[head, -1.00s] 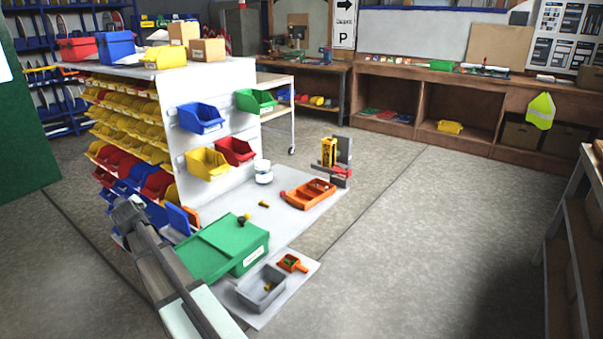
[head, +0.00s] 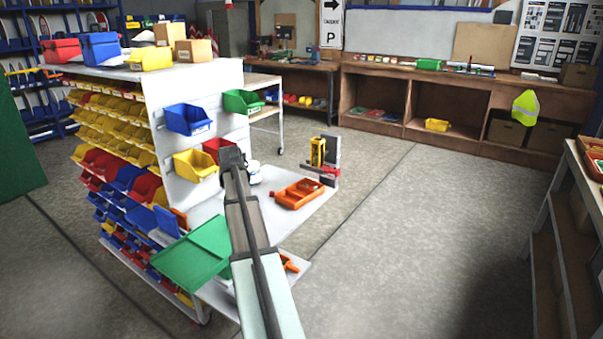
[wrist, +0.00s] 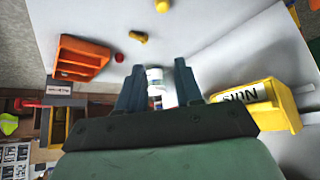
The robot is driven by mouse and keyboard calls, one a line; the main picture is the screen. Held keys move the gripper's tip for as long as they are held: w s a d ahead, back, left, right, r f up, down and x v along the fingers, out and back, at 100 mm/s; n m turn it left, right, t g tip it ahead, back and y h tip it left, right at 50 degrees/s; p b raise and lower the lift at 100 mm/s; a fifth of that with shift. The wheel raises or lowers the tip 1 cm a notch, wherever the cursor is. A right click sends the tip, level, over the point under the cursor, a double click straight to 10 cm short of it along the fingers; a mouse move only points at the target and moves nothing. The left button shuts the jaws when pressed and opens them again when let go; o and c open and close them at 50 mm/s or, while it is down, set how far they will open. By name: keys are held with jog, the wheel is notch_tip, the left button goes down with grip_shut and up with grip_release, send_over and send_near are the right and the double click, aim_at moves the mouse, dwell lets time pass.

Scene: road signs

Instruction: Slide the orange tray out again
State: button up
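The orange tray (head: 299,193) lies on the white work surface (head: 255,212) at the rack's foot, with open compartments. In the wrist view the tray (wrist: 82,57) is at the upper left, apart from my gripper. My gripper (head: 231,156) is seen from behind, in front of the red bin and beside the white jar. In the wrist view the fingers of my gripper (wrist: 158,88) stand apart with nothing held. The white jar (wrist: 155,78) shows beyond and between them.
A yellow bin marked Nuts (wrist: 243,102) is close to the right finger. A grey stand with a yellow box (head: 318,152) is just behind the tray. A green lid (head: 193,255) lies at front left. Open floor (head: 390,240) is to the right.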

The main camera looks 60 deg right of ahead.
jog(key=s+d+m+g, duration=0.2)
jog(key=s+d+m, duration=0.3)
jog(key=d, duration=0.7)
jog(key=s+d+f+m+g, duration=0.1)
jog(key=s+d+m+g, duration=0.2)
jog(key=d, duration=1)
jog(key=s+m, duration=0.2)
jog(key=s, duration=0.1)
jog(key=shift+f+g+y, duration=0.3)
jog(key=shift+s+f, duration=0.1)
jog(key=x, duration=1.3)
jog(key=shift+d+f, duration=0.15)
jog(key=shift+f, duration=0.1)
jog(key=shift+c, duration=0.3)
grip_shut()
